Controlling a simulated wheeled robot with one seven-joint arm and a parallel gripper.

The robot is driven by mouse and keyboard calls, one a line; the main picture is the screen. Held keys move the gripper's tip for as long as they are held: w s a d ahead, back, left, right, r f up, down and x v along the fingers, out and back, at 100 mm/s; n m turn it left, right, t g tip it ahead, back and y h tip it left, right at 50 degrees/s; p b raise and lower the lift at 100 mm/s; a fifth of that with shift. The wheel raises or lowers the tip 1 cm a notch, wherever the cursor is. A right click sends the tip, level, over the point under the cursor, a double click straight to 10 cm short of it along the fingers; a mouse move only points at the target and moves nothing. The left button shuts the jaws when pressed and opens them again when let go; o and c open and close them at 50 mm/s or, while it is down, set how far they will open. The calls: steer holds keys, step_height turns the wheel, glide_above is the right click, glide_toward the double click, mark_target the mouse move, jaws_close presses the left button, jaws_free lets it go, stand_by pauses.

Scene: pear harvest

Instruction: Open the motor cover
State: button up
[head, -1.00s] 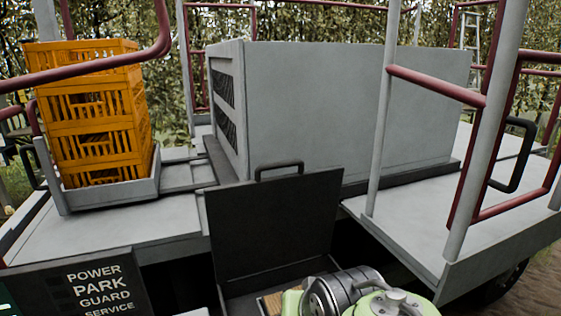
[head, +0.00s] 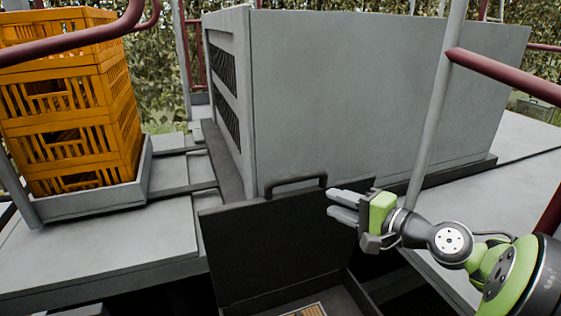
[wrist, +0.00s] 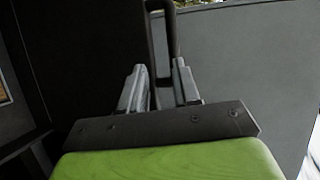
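The motor cover seems to be the dark panel (head: 275,250) with a black loop handle (head: 296,181) on its top edge. It stands raised and tilted back behind a dark compartment (head: 352,291). My gripper (head: 331,204) is just right of the handle in the head view, its two grey fingers apart and pointing left.
A large grey housing (head: 370,90) stands behind the panel. Orange crates (head: 68,100) are stacked at left on a grey tray (head: 120,196). A grey post (head: 437,100) and a dark red rail (head: 500,72) rise close behind my arm.

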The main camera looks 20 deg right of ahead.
mark_target(300, 180)
steer(key=shift+t, duration=0.4)
steer(key=x, duration=0.4)
steer(key=r+p+x, duration=0.1)
steer(key=x, duration=0.8)
steer(key=shift+w+d+r, duration=0.1)
steer(key=shift+w+r, duration=0.2)
steer(key=shift+w, duration=0.05)
steer(key=shift+w+f+m+p, duration=0.15)
steer(key=shift+w+m+p, duration=0.15)
steer(key=shift+w, duration=0.2)
steer(key=shift+s, duration=0.1)
jaws_close()
